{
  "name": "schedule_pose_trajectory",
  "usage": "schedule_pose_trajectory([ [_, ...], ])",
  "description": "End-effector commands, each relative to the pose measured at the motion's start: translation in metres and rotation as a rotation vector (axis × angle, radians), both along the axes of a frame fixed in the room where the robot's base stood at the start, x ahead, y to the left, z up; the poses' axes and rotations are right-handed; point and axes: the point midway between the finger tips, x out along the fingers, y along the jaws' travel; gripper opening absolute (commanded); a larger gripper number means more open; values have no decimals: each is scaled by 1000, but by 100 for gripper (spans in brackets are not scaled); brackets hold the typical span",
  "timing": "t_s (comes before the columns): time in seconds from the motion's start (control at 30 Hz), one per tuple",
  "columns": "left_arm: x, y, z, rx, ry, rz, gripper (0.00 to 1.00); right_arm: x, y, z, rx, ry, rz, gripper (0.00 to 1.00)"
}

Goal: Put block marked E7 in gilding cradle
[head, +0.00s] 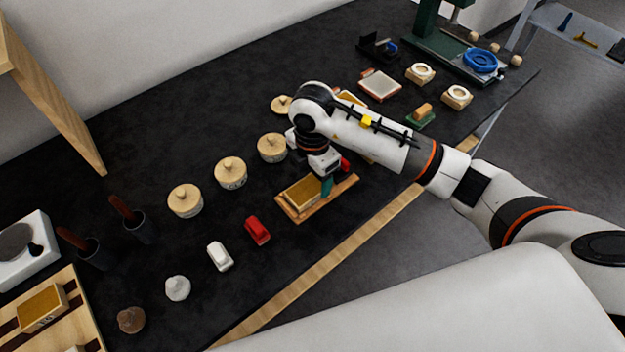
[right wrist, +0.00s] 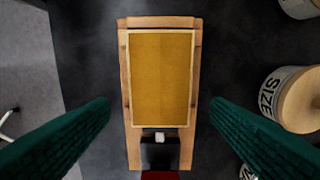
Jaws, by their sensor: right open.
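A gold-topped block (head: 302,191) lies in a shallow wooden cradle (head: 291,211) in the middle of the table; no marking on it is readable. In the right wrist view the block (right wrist: 160,75) sits lengthwise between the raised ends of the cradle (right wrist: 134,150). My right gripper (head: 327,185) is at the right end of the cradle. Its green fingers (right wrist: 160,130) are spread wide on both sides of the cradle, with nothing between them touching. Another gold-topped block (head: 40,308) with an unreadable mark sits on a striped wooden rack (head: 88,325) at lower left. My left gripper is not in view.
Lidded jars (head: 230,172) stand in a row behind the cradle. A red object (head: 257,230) and a white one (head: 220,256) lie left of it. A green stand with a blue ring (head: 481,61) is at the far right. The wooden table edge (head: 330,255) runs close in front.

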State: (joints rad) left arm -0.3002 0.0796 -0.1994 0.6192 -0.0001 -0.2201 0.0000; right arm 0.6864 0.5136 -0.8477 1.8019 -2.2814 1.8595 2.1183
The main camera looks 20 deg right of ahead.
Motion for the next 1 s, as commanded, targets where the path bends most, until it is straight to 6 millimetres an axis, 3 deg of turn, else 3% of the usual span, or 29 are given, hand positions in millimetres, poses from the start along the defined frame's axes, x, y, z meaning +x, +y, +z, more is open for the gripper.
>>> schedule_pose_trajectory([
  [0.2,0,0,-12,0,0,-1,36,1,0,48,1,-6,2,72],
  [0.4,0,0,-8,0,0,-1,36,1,-1,83,-2,-4,1,72],
  [0.6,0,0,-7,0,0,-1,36,0,0,95,-1,-1,0,72],
  [1.0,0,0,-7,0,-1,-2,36,0,0,94,0,0,0,72],
])
